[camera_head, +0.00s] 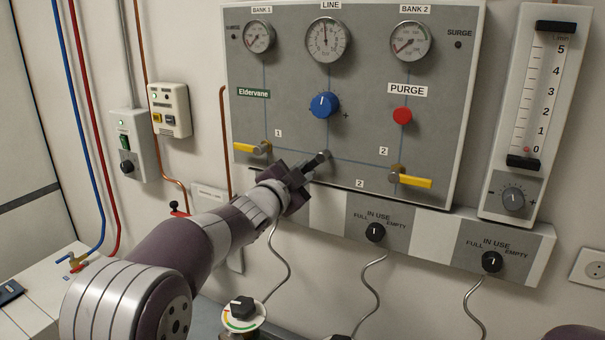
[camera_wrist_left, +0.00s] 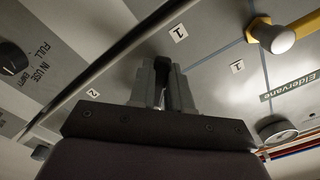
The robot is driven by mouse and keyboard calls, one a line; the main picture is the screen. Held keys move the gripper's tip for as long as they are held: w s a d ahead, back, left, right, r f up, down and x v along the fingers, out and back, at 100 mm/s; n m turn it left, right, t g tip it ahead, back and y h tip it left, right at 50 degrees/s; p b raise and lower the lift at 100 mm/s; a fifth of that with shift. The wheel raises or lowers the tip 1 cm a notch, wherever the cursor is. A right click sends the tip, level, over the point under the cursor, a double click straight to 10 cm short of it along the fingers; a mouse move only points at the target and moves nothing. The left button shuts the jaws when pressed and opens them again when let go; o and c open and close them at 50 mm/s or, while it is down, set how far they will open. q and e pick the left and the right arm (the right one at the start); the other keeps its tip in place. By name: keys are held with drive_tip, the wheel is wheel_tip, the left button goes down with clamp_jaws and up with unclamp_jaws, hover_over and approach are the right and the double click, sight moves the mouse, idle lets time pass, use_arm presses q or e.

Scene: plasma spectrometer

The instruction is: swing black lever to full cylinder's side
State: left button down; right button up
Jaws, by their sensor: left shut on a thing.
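The black lever (camera_head: 317,160) sits at the lower middle of the grey gas panel, below the blue knob. It slants down and left from its round pivot (camera_head: 323,154). My left gripper (camera_head: 301,174) is shut on the lever, and its fingers hide much of it. In the left wrist view the gripper (camera_wrist_left: 163,75) is close to the panel, between labels "1" (camera_wrist_left: 178,32) and "2" (camera_wrist_left: 92,93). The BANK 1 gauge (camera_head: 259,37) and BANK 2 gauge (camera_head: 410,41) are at the panel's top. My right gripper is not in view.
A yellow-handled valve (camera_head: 247,148) is left of the lever, another (camera_head: 411,180) right. The blue knob (camera_head: 324,105) and red PURGE button (camera_head: 402,115) are above. Two FULL/EMPTY knobs (camera_head: 375,232) (camera_head: 492,261) sit below. A flow meter (camera_head: 534,110) hangs at right.

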use_arm(q)
drive_tip(key=c, duration=1.1)
unclamp_jaws()
drive_tip(key=shift+f, duration=0.3)
drive_tip(key=shift+o, duration=0.2)
drive_tip(key=shift+a+r, duration=0.1)
drive_tip(key=shift+r, duration=0.05)
drive_tip(key=shift+s, duration=0.15)
drive_tip(key=b+v, duration=0.2)
drive_tip(key=v, duration=1)
drive_tip(key=shift+s, duration=0.25)
